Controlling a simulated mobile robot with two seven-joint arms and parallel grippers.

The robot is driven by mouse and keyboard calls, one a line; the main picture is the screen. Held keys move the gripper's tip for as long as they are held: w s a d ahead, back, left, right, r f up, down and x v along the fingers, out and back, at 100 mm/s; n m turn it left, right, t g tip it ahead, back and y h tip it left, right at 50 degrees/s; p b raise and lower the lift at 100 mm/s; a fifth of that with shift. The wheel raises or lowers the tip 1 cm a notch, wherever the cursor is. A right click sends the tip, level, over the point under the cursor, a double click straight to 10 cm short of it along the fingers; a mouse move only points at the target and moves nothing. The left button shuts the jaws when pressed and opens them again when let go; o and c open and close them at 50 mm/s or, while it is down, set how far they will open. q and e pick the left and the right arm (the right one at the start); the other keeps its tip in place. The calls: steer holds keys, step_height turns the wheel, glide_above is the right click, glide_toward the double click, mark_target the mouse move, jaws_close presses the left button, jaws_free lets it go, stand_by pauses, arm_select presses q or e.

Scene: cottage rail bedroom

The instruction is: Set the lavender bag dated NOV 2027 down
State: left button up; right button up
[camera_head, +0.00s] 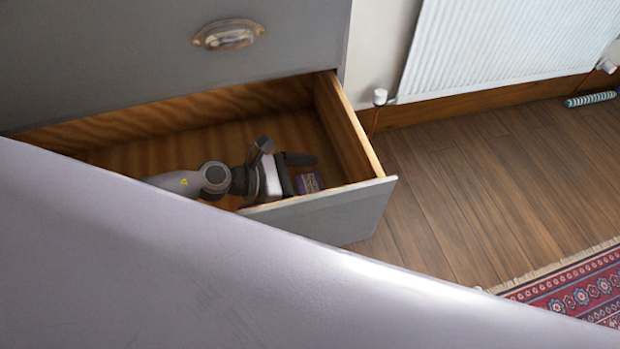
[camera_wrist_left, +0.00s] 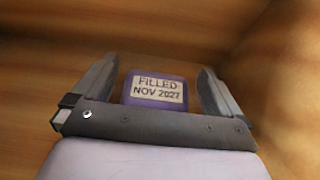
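The lavender bag (camera_wrist_left: 156,90) is purple, with a pale label reading FILLED NOV 2027 in the left wrist view. It also shows as a small purple patch (camera_head: 309,183) inside the open drawer, near its front right corner. My left gripper (camera_head: 300,171) reaches down into the drawer at the bag. In the left wrist view its two fingers (camera_wrist_left: 158,88) stand apart on either side of the bag, with a narrow gap showing on each side. The bag appears to rest on the drawer floor, though its underside is hidden. My right gripper is not in view.
The grey drawer (camera_head: 325,213) has wooden inner walls and is pulled out of a grey chest (camera_head: 130,50). Its front and right walls stand close to the gripper. A white radiator (camera_head: 500,45) and a patterned rug (camera_head: 580,290) lie to the right, with bare wooden floor between.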

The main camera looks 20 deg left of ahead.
arm_select(q)
steer(key=shift+s+f, duration=0.2)
steer(key=shift+f, duration=0.05)
steer(key=shift+r+p, duration=0.6)
steer(key=shift+p, duration=0.05)
steer(key=b+v, duration=0.2)
steer(key=v, duration=0.8)
steer(key=shift+a, duration=0.15)
steer(key=shift+v, duration=0.9)
steer(key=shift+w+r, duration=0.1)
steer(key=shift+r, duration=0.1)
